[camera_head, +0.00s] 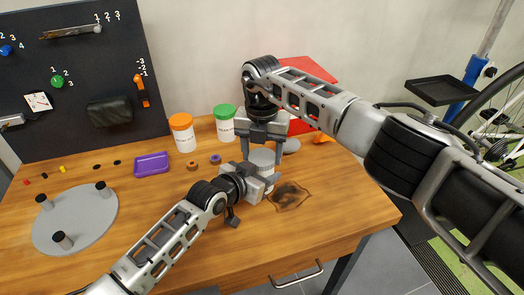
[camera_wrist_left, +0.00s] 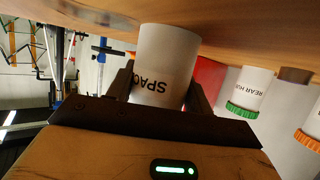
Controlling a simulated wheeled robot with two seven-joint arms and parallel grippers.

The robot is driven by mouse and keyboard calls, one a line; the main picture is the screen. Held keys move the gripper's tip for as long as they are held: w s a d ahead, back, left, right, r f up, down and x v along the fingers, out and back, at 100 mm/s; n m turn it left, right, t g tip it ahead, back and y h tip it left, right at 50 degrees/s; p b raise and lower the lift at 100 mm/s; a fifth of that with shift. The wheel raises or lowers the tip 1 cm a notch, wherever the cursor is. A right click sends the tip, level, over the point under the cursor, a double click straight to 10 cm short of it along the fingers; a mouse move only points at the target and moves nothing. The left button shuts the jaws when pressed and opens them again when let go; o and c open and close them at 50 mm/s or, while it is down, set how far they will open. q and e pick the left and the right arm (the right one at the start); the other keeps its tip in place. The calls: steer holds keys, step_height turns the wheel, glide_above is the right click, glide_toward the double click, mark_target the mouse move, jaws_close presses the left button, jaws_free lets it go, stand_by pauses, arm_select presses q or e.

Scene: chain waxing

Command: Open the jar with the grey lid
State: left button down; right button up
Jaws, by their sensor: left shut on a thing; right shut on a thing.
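The white jar (camera_wrist_left: 165,65) stands on the table, with a partly visible label starting "SPAC" in the left wrist view. In the head view the jar is mostly hidden by my grippers, and its pale grey lid (camera_head: 262,156) shows at the top. My left gripper (camera_head: 266,184) comes in low from the left and is shut around the jar's side. My right gripper (camera_head: 263,158) points down from above, its fingers on either side of the lid and shut on it. I cannot tell whether the lid is loose from the jar.
An orange-lidded jar (camera_head: 183,134) and a green-lidded jar (camera_head: 225,123) stand behind to the left. A purple box (camera_head: 151,163) and a round grey plate with posts (camera_head: 75,235) are left. A dark patch (camera_head: 290,196) marks the table.

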steer(key=n, duration=0.3)
steer(key=shift+n, duration=0.4)
steer(key=o, duration=1.1)
steer(key=shift+r, duration=0.1)
step_height(320, 180, up, 4)
steer(key=shift+r, duration=0.2)
steer(key=shift+c, duration=0.3)
step_height(320, 180, up, 3)
steer(key=shift+r+m, duration=0.1)
steer(key=shift+m, duration=0.9)
steer(key=shift+f, duration=3.95)
